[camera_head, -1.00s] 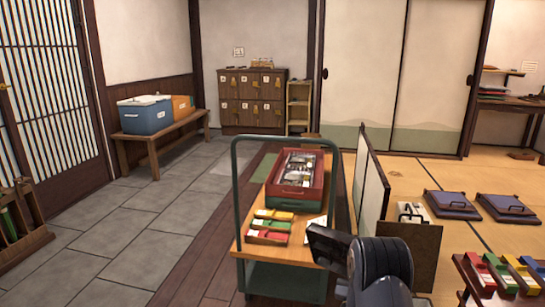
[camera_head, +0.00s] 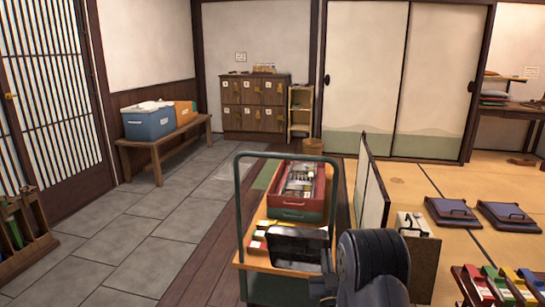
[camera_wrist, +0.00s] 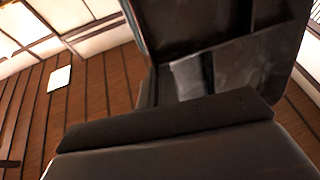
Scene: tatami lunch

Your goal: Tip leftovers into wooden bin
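A small brown wooden tub (camera_head: 312,146) stands on the floor by the narrow shelf at the back; it may be the wooden bin. Its inside is not visible. My gripper (camera_head: 297,246) shows as a dark block over the front of the wooden trolley, left of my arm. In the wrist view its dark parts (camera_wrist: 175,122) fill the middle and right. I cannot make out a gap between fingers or a held thing. No leftovers can be told for sure. A red and green crate (camera_head: 297,205) with packed contents sits on the trolley.
The trolley (camera_head: 258,262) has a tall green handle frame (camera_head: 240,215). A low screen (camera_head: 372,195) stands to its right. A bench (camera_head: 165,142) with a blue cooler (camera_head: 148,123) is at back left. The stone floor (camera_head: 135,235) on the left is clear.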

